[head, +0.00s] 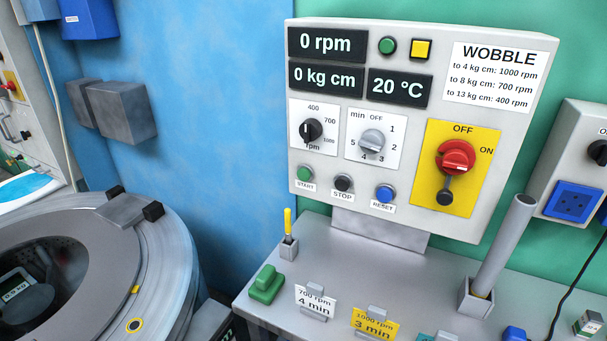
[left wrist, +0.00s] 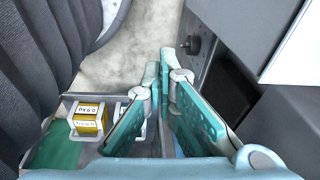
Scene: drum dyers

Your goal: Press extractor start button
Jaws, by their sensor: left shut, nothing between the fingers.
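The green START button (head: 305,174) is at the lower left of the white control panel (head: 318,208) in the head view. To its right are the black STOP button (head: 343,182) and the blue RESET button (head: 384,193). The panel's display (head: 333,43) reads 0 rpm, with 0 kg cm and 20 °C below it. My left gripper (left wrist: 168,62) shows only in the left wrist view, its teal fingers shut with nothing between them. The START button is not seen in that view. My right gripper is in neither view.
The extractor drum (head: 170,270) is at the lower left. On the grey shelf (head: 350,255) below the panel stand a green block (head: 266,284), several cards and a tilted grey tube (head: 505,240). A red switch (head: 456,156) is on the panel.

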